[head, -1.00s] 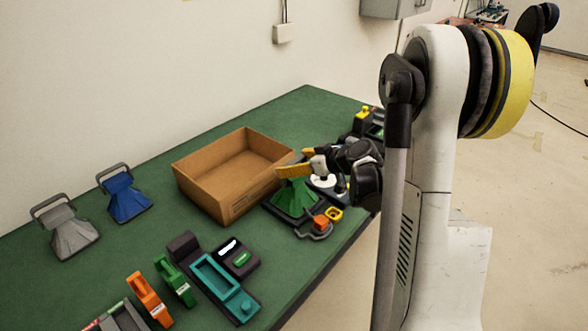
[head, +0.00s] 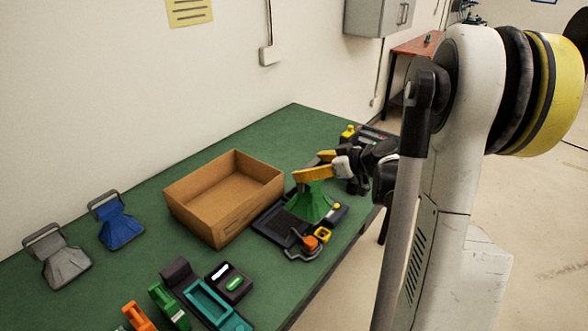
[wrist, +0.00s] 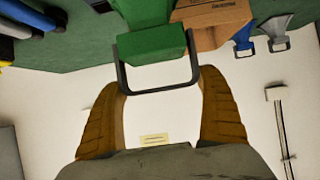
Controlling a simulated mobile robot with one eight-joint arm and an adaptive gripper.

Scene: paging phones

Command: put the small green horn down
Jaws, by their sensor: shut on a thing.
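The small green horn (head: 314,203) is a flared green piece with its wide end down in the head view. My gripper (head: 316,166), with yellow-orange fingers, is above it. In the wrist view the horn's green body (wrist: 152,45) is at the top, and its dark bracket (wrist: 158,89) lies between the two fingers of my gripper (wrist: 162,85), which are shut on it. The horn is over the right part of a dark tray (head: 270,228). I cannot tell whether its base touches anything below.
An open cardboard box (head: 222,207) stands just left of the tray. A blue horn (head: 118,228) and a grey horn (head: 64,260) stand at the left. An orange-and-grey part (head: 308,245) and a teal tray (head: 208,302) are nearer.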

